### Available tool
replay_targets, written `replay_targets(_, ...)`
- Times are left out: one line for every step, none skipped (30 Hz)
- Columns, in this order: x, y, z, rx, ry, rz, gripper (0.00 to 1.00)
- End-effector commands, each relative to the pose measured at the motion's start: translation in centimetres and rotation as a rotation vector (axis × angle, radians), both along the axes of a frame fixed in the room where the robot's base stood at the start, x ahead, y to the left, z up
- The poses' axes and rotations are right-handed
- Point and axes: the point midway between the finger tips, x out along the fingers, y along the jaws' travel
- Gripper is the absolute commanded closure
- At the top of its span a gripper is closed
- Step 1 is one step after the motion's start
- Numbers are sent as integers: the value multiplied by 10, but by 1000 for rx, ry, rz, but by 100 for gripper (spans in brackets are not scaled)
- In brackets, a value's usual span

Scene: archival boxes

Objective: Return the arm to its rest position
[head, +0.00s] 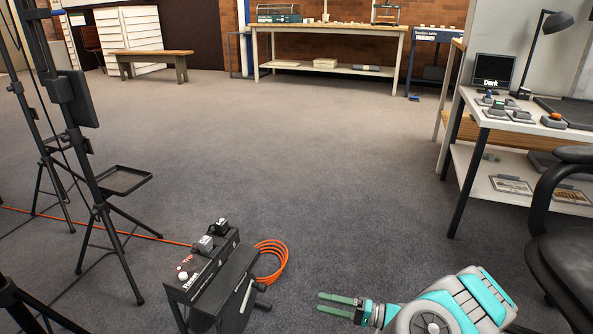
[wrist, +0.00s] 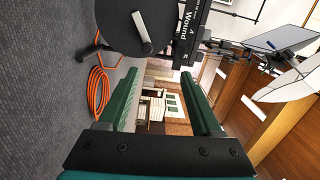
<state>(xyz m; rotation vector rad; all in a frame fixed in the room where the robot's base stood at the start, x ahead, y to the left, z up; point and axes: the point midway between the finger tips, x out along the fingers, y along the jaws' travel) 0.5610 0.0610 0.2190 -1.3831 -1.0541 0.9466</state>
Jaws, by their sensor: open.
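My gripper (head: 320,302) shows at the bottom of the head view, its two green fingers pointing left, apart and with nothing between them. My white and teal arm (head: 455,305) reaches in from the bottom right corner, low over the grey carpet. In the wrist view my gripper (wrist: 163,65) is open, with a green finger on each side and a dark palm bar below. The room beyond shows through the gap. The rest of my arm is out of frame.
A black box-like device (head: 215,280) stands left of my gripper, with a coiled orange cable (head: 272,262) beside it. Black tripod stands (head: 95,200) are at left. A desk (head: 490,118) and a black chair (head: 565,235) are at right. The middle carpet is clear.

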Motion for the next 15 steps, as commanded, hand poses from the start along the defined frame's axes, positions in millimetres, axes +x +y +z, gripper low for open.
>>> replay_targets(0,5,8,5,-4,15,34)
replay_targets(0,8,11,7,-4,25,34)
replay_targets(0,12,17,12,-3,38,34)
replay_targets(0,15,21,14,-2,48,34)
replay_targets(-1,18,25,16,-3,60,34)
replay_targets(-2,23,32,19,-3,77,34)
replay_targets(-3,27,37,21,-3,91,34)
replay_targets(-3,31,43,23,-4,105,34)
replay_targets(-5,37,52,25,-6,125,34)
replay_targets(-6,41,58,27,-5,142,34)
replay_targets(-8,45,64,28,-3,159,34)
replay_targets(-11,52,74,29,-3,185,34)
replay_targets(-13,57,82,28,-3,206,34)
replay_targets(-16,63,91,28,-4,230,34)
replay_targets(-22,71,103,24,-3,266,34)
